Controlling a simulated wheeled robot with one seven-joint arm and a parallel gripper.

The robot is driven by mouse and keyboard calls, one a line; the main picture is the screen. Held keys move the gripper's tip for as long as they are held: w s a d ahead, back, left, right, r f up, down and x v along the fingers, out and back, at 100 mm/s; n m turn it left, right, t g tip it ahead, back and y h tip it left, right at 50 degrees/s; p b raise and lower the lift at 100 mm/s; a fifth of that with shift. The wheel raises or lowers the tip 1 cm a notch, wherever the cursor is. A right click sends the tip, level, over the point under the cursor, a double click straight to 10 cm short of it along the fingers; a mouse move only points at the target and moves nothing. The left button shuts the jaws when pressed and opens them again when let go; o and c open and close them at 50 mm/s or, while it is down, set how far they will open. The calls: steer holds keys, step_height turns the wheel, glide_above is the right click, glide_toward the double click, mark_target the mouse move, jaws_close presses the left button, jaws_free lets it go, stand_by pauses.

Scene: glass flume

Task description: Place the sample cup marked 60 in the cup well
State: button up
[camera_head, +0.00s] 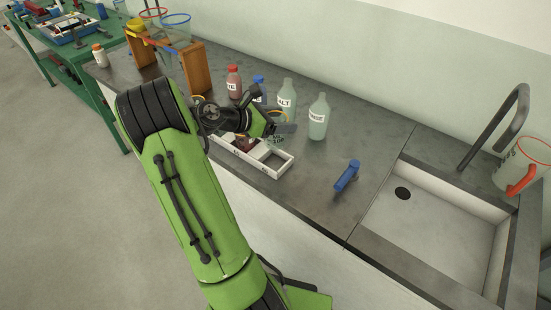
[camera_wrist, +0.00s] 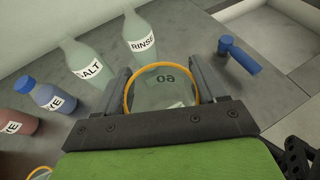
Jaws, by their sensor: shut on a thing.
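The sample cup marked 60 (camera_wrist: 163,92) is clear with an orange rim. In the wrist view it sits between the two fingers of my gripper (camera_wrist: 165,84), which is shut on it. The number reads upside down there. In the head view my gripper (camera_head: 284,128) is over the back right of a white divided tray (camera_head: 258,168), and the arm hides most of the cup. The tray has square openings; the right one looks empty, and the left part is partly hidden by my gripper. I cannot tell which opening is the cup well.
Bottles stand behind: RINSE (camera_head: 318,117), SALT (camera_head: 287,98), a blue-capped one (camera_head: 259,88) and a red-capped one (camera_head: 234,82). A blue tool (camera_head: 347,176) lies right of the tray, before the sink (camera_head: 430,215). A wooden stand (camera_head: 196,68) is at left. Bench between tray and blue tool is clear.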

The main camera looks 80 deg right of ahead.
step_height(320, 180, down, 10)
steer(key=b, duration=0.3)
steer(key=shift+r, duration=0.2)
steer(key=shift+w+r, duration=0.1)
steer(key=shift+r, duration=0.05)
